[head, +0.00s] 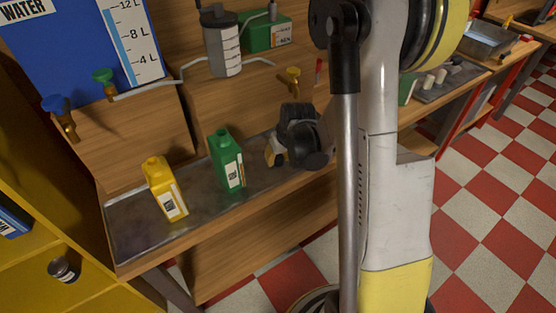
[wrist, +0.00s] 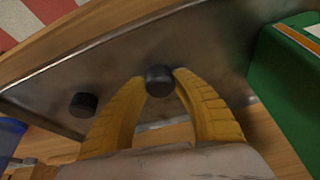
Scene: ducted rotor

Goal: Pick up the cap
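Two small dark caps show in the wrist view. One cap (wrist: 160,81) sits between the tips of my gripper's yellow fingers (wrist: 157,80), which appear to touch it on both sides. I cannot tell whether this cap rests on the metal tray or is slightly above it. The other cap (wrist: 84,104) lies on the tray, left of the fingers. In the head view, my gripper (head: 275,157) is low over the tray, right of the green bottle, and the caps are hidden.
The metal tray (head: 130,226) holds a green bottle (head: 227,160) and a yellow bottle (head: 162,186). A green container (wrist: 290,88) stands close at right in the wrist view. Brass valves, one with a blue handle (head: 56,103), stand behind the tray.

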